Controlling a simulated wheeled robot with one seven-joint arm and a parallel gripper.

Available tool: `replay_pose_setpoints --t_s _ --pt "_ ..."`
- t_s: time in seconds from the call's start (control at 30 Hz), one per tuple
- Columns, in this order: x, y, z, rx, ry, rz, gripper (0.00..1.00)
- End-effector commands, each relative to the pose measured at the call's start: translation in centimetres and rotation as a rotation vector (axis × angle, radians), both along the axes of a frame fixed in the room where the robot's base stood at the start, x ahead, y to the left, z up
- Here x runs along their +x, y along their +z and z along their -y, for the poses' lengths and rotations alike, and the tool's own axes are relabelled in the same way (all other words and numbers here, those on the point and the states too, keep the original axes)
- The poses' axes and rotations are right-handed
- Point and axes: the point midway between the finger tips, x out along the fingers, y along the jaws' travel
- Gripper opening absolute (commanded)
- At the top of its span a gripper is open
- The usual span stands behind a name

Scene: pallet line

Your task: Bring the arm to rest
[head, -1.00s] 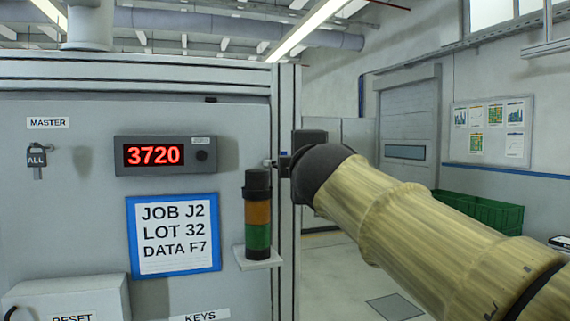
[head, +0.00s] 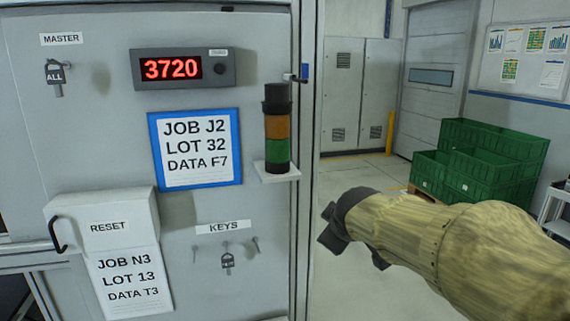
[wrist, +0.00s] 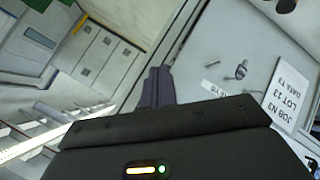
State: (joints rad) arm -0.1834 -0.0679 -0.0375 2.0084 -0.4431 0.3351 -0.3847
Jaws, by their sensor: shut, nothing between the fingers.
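My arm, in a mottled yellow cover, reaches in from the lower right in the head view. My gripper (head: 328,230) is at its end, dark, in front of the floor just right of the grey cabinet (head: 205,205). In the wrist view the dark fingers (wrist: 157,88) are together and hold nothing, with the cabinet panel to their right. The gripper appears apart from the cabinet. The fingertips are small in the head view.
The cabinet carries a display (head: 183,68) reading 3720, a signal light (head: 278,135) on a small shelf, a RESET box (head: 105,225) and key hooks (head: 227,258). Green crates (head: 490,150) stand at the back right. Open floor lies between.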

Motion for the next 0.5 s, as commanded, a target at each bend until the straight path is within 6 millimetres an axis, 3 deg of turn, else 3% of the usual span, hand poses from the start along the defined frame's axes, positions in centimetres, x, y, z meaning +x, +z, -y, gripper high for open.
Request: replay_pose_setpoints --t_s 0.03,0.1,0.3,0.4,0.5 --pt "-1.2 -3.2 0.7 0.054 -0.056 -0.072 0.0" --pt "-3.0 -7.0 1.5 0.133 -0.142 -0.161 0.0" --pt "-10.2 -16.8 3.3 0.343 -0.431 -0.409 0.0" --pt "-14.3 -20.5 3.8 0.429 -0.586 -0.517 0.0" --pt "-17.2 -22.8 4.0 0.484 -0.699 -0.586 0.0"
